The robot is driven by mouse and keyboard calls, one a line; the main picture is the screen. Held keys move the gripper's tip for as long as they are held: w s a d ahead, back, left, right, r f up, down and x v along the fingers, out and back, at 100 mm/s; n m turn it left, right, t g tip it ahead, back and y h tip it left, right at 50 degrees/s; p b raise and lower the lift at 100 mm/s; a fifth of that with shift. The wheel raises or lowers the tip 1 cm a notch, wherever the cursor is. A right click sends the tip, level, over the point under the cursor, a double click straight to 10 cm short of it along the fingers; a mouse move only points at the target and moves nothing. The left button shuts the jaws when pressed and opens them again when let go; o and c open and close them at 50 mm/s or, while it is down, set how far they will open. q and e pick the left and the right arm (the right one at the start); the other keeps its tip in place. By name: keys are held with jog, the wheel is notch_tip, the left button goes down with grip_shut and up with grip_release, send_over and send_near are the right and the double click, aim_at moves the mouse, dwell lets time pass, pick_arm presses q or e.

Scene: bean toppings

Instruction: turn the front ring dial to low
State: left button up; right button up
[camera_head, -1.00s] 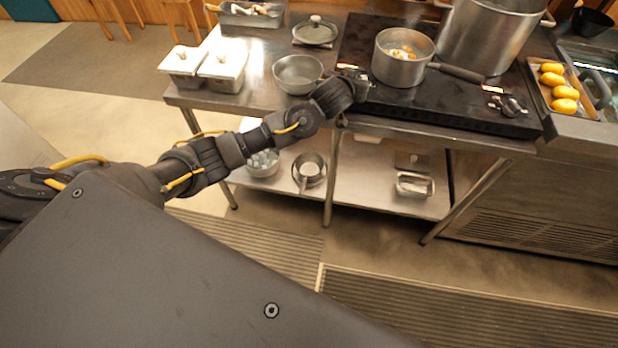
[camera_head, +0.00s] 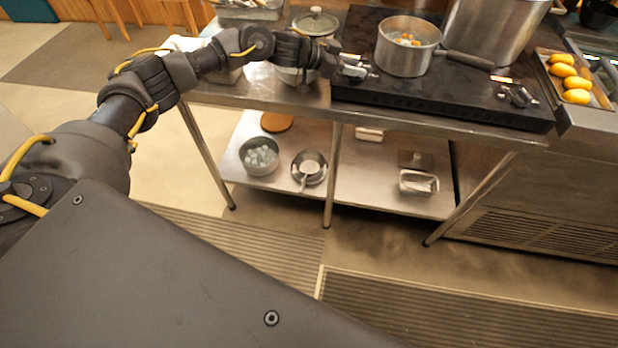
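The black cooktop (camera_head: 440,108) has two metal-and-black dials on its front part, one at the left corner (camera_head: 356,68) and one at the right (camera_head: 517,95). I cannot tell from the picture which of them is the front ring dial, nor read their settings. My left gripper (camera_head: 336,50) is at the cooktop's left edge, just beside and behind the left dial. Its fingers are small and dark here, so I cannot tell whether they are open or shut, or whether they touch the dial. My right gripper is not in view.
A saucepan (camera_head: 405,58) with food inside stands on the cooktop, its handle pointing right. A large pot (camera_head: 490,35) stands behind it. A metal bowl (camera_head: 293,78) is partly hidden under my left wrist. Yellow items (camera_head: 575,96) lie in a tray at right.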

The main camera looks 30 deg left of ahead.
pick_arm(q)
jog(key=w+r+p+v, duration=0.1)
jog(key=p+v, duration=0.7)
jog(key=v, duration=0.3)
jog(key=shift+m, duration=0.6)
jog(key=d+f, duration=0.2)
jog(key=s+d+f, duration=0.1)
jog(key=d+f, duration=0.1)
jog(key=s+d+f+b, duration=0.1)
jog(key=d+f, duration=0.1)
jog(key=d, duration=0.1)
jog(key=shift+s+f, duration=0.1)
jog(key=shift+s, duration=0.15)
jog(key=s+d+f+n+t+y, duration=0.1)
jog(key=s+d+f, duration=0.3)
jog(key=d+f, duration=0.15)
jog(key=s+a+f+n+y+p, duration=0.2)
jog(key=s+a+f, duration=0.1)
jog(key=f, duration=0.7)
jog(key=s+a+f+n+y+p, duration=0.2)
jog(key=a+f, duration=0.3)
jog(key=f, duration=0.5)
jog(key=shift+s+a+f+n+y+p, duration=0.2)
jog(key=shift+s+f+n+y+p, duration=0.15)
jog(key=shift+s+n+y, duration=0.25)
